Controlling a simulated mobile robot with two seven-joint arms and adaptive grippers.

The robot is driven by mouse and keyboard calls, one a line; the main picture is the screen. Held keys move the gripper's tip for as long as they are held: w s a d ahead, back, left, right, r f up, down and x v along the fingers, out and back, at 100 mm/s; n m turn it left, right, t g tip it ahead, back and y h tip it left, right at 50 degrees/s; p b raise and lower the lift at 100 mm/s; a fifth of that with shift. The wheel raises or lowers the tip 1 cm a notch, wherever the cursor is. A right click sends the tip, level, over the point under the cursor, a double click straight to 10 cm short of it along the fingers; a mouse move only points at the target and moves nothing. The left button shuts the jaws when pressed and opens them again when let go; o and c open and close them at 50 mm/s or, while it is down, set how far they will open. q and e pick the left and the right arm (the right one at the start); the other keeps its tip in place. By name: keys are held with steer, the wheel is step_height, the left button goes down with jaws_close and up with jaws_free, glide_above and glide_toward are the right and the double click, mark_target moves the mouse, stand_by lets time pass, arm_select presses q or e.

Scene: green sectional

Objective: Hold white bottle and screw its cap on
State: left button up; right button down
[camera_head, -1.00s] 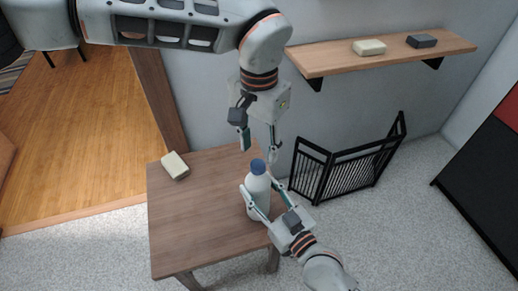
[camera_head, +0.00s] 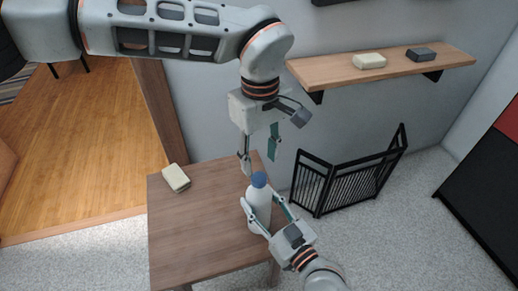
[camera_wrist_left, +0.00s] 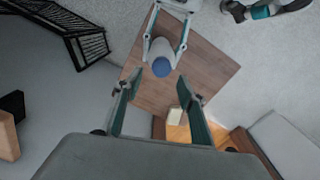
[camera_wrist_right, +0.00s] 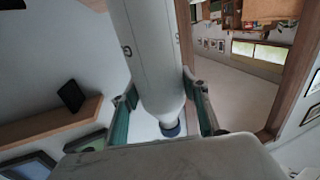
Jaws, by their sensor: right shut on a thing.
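The white bottle (camera_head: 259,210) stands upright over the table's right edge, with its blue cap (camera_head: 259,179) on its top. I cannot tell how tight the cap is. My right gripper (camera_head: 262,203) is shut around the bottle's body; the bottle also shows between its fingers in the right wrist view (camera_wrist_right: 152,55). My left gripper (camera_head: 259,156) is open and empty, pointing down just above the cap. In the left wrist view the cap (camera_wrist_left: 161,68) lies just ahead of the spread left fingers (camera_wrist_left: 157,90), apart from them.
The wooden table (camera_head: 195,225) is mostly bare, with a pale sponge-like block (camera_head: 176,178) at its back left. A wall shelf (camera_head: 385,67) holds a pale block (camera_head: 369,61) and a dark block (camera_head: 421,54). A black folding gate (camera_head: 350,178) stands behind, to the right.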

mark_target(259, 177)
arm_select(q)
steer(key=n, duration=0.7)
steer(key=shift+r, duration=0.3)
steer(key=n, duration=0.7)
steer(key=shift+r, duration=0.25)
steer(key=n, duration=0.7)
steer(key=shift+s+r, duration=0.1)
steer(key=shift+r, duration=0.15)
steer(key=n, duration=0.7)
steer(key=shift+a+r, duration=0.1)
steer(key=shift+r, duration=0.15)
steer(key=shift+f, duration=4)
